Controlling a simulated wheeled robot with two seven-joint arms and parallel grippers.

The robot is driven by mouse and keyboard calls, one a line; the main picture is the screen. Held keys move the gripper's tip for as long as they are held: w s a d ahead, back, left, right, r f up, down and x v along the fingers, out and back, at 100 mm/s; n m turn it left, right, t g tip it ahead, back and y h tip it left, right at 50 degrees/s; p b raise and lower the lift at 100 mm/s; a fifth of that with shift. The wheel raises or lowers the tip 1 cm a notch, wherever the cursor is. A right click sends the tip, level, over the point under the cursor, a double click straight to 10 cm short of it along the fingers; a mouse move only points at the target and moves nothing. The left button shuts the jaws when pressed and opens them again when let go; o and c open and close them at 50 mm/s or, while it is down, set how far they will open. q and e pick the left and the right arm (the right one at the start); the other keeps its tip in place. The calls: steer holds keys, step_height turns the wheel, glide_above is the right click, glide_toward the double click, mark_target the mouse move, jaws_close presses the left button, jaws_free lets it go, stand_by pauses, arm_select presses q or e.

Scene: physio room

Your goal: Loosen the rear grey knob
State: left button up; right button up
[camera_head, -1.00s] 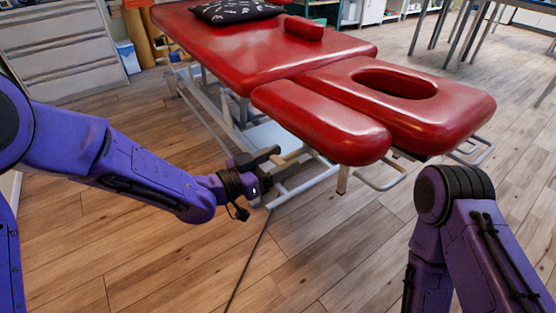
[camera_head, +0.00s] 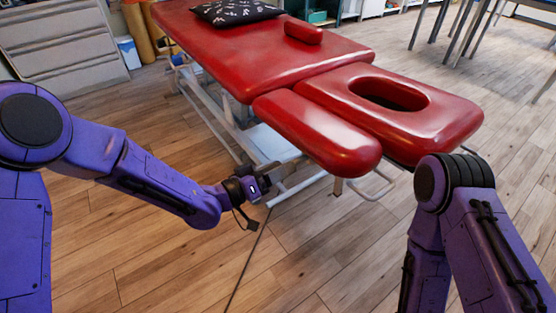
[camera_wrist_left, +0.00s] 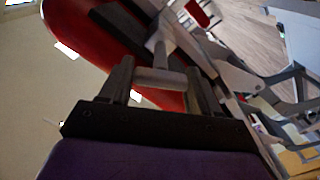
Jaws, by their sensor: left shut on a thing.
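The red treatment table (camera_head: 250,50) stands on a pale metal frame in the head view, and its underside fills the upper part of the left wrist view. My left gripper (camera_head: 268,178) is low beside the frame, under the near side cushion. In the left wrist view my left gripper (camera_wrist_left: 163,85) has a light grey, rod-like knob (camera_wrist_left: 158,78) between its fingers and is shut on it. The knob is hidden in the head view; I cannot tell from it whether this is the rear one. My right arm shows at the right; its gripper is out of view.
A long side cushion (camera_head: 318,132) and a face-hole headrest (camera_head: 440,122) overhang near the left gripper. A black patterned pillow (camera_head: 236,11) lies on the table. A drawer cabinet (camera_head: 60,45) stands at the back left. The wooden floor in front is clear.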

arm_select(q)
steer(key=n+p, duration=0.3)
steer(key=n, duration=0.2)
steer(key=shift+n+p, duration=0.3)
steer(key=shift+p, duration=0.1)
steer(key=n+p, duration=0.1)
steer(key=n, duration=0.2)
steer(key=shift+f, duration=0.1)
steer(key=shift+f+n+p, duration=0.1)
steer(key=shift+n+p, duration=0.55)
steer(key=shift+n, duration=0.65)
steer(key=o, duration=1)
steer(key=shift+c, duration=0.2)
steer(key=shift+a, duration=0.2)
steer(key=v, duration=1)
